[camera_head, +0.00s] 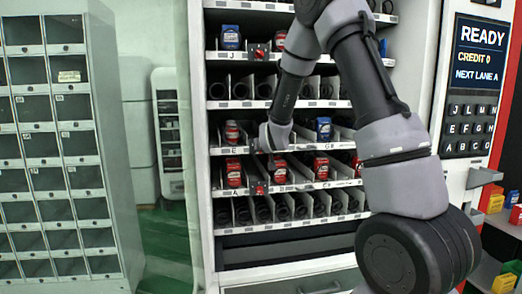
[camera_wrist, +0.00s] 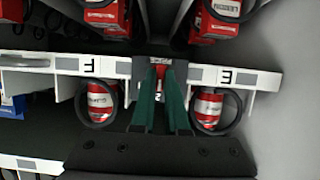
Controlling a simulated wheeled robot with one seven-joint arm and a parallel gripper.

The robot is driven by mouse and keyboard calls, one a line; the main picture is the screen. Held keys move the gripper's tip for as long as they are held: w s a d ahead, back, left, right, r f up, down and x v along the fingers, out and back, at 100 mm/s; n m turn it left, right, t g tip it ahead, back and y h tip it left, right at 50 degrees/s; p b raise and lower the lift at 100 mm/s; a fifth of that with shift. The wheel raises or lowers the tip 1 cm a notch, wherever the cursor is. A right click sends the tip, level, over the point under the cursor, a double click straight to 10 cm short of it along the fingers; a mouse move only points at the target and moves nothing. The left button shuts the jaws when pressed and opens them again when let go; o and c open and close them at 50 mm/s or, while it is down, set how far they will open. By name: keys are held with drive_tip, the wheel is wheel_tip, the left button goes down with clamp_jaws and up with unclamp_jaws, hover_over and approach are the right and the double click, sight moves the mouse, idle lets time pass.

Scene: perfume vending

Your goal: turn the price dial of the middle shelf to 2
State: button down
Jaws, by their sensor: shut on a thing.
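The middle shelf (camera_head: 222,151), labelled E and F, runs across the machine in the head view. Its front edge (camera_wrist: 210,77) shows upside down in the wrist view. My gripper (camera_head: 257,147) is at this edge, between labels E and F. In the wrist view my gripper's green fingers (camera_wrist: 161,82) are shut around the red price dial (camera_wrist: 160,88), which they partly cover. A white digit that looks like 2 shows between the fingers, with part of a price label above. My wrist hides the dial in the head view.
Red dials of the upper shelf (camera_head: 259,52) and lower shelf (camera_head: 259,188) sit above and below. Red bottles stand in spiral coils on both sides of the fingers (camera_wrist: 100,103) (camera_wrist: 207,108). A display panel (camera_head: 481,52) reads READY, CREDIT 0.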

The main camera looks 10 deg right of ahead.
drive_tip(key=c, duration=0.9)
unclamp_jaws()
drive_tip(key=v, duration=1)
drive_tip(key=shift+s+r, duration=0.15)
drive_tip(key=shift+s, duration=0.2)
